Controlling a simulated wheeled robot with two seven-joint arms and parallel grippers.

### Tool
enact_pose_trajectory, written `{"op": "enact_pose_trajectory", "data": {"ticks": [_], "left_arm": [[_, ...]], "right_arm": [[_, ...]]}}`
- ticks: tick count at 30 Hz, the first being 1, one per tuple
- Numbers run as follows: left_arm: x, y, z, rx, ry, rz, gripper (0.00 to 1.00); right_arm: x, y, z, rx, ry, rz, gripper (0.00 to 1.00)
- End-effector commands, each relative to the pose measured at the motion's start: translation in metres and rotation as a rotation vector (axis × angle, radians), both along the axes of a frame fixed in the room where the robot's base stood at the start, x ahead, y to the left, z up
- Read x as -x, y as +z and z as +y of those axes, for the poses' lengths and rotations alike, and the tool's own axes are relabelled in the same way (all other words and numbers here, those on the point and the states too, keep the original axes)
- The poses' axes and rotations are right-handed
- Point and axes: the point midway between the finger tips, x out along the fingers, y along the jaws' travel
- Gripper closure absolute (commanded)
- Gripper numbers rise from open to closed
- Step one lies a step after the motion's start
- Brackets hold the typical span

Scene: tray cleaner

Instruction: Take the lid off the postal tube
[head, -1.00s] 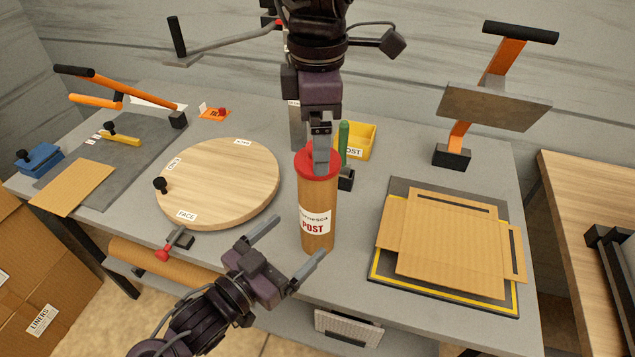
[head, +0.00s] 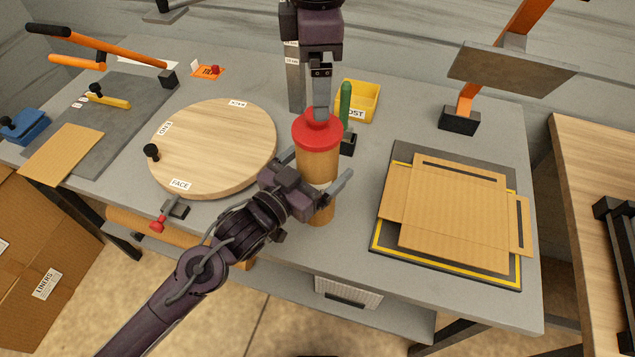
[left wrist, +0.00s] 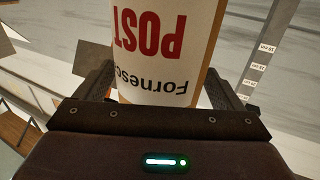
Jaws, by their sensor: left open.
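The postal tube (head: 318,166) stands upright on the grey table, brown with a white label. Its red lid (head: 318,135) sits on top and has a raised middle. My left gripper (head: 322,163) is open, with one finger on each side of the tube below the lid. In the left wrist view the labelled tube (left wrist: 165,50) stands between its fingers. My right gripper (head: 320,114) points down from above, its fingertips at the raised middle of the lid. One finger hides the other, so its grip is unclear.
A round wooden board (head: 215,145) lies left of the tube. A yellow bin (head: 362,98) and a green upright object (head: 345,105) stand behind it. A flat cardboard blank (head: 450,215) lies on a yellow-edged mat at right. An orange-armed press (head: 510,65) stands behind that.

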Motion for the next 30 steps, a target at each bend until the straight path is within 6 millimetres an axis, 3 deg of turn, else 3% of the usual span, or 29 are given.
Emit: {"op": "enact_pose_trajectory", "data": {"ticks": [6,21,22,27,30], "left_arm": [[-0.0002,0.0001,-0.0003,0.0,0.0,0.0,0.11],[-0.0002,0.0005,-0.0001,0.001,0.0,-0.001,0.76],[-0.0002,0.0005,-0.0001,0.001,0.0,-0.001,0.34],[-0.0003,0.0005,0.0,0.001,0.0,-0.001,0.12],[-0.0002,0.0005,-0.0001,0.001,0.0,-0.001,0.11]], "right_arm": [[0.0001,0.0002,0.0002,0.0,0.0,0.0,0.07],[0.0001,0.0001,0.0002,0.0,0.0,0.0,0.07],[0.0001,0.0001,0.0002,0.0,0.0,0.0,0.07],[0.0001,0.0002,0.0001,0.0,0.0,0.0,0.07],[0.0001,0.0002,0.0002,0.0,0.0,0.0,0.07]]}}
